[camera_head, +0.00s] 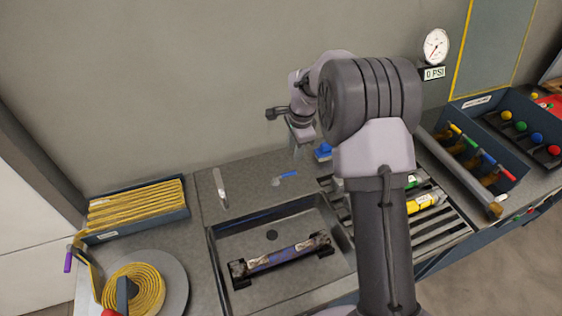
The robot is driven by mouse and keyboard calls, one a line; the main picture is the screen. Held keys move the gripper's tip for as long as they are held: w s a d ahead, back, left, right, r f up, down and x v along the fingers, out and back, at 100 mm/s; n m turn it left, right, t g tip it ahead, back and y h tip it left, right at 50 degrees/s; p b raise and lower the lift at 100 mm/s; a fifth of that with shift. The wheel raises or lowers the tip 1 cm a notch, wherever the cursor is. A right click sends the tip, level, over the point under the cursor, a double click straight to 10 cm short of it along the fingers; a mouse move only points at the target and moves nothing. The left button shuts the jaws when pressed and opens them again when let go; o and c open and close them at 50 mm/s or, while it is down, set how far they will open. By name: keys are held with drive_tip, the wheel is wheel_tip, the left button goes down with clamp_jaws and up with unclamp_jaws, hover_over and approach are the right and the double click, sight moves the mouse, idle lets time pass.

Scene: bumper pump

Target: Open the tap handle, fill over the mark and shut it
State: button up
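A pale upright spout-like piece (220,187) stands behind the sink (218,262), on the left. A small blue lever (285,175) lies low on the counter to its right; it looks like the tap handle, but I cannot be sure. In the sink lies a long dark cylinder (282,256) with blue and reddish patches, resting across two black supports. No fill mark can be made out. My gripper (297,150) hangs above and behind the blue lever, apart from it. Its fingers are small and partly hidden, so their opening is unclear.
A gauge (436,46) above a "0 PSI" plate is on the wall. A yellow hose coil (133,290) and a tray (140,222) are left. My arm hides part of the slatted rack (440,235).

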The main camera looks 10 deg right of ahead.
sight(290, 173)
drive_tip(key=w+f, duration=0.1)
drive_tip(key=f, duration=0.3)
drive_tip(key=w+f+b, duration=0.1)
drive_tip(key=f, duration=0.4)
drive_tip(key=w+f+b, duration=0.1)
drive_tip(key=f, duration=0.4)
drive_tip(key=shift+a, duration=0.3)
drive_tip(key=shift+r, duration=0.1)
clamp_jaws()
idle(0.4)
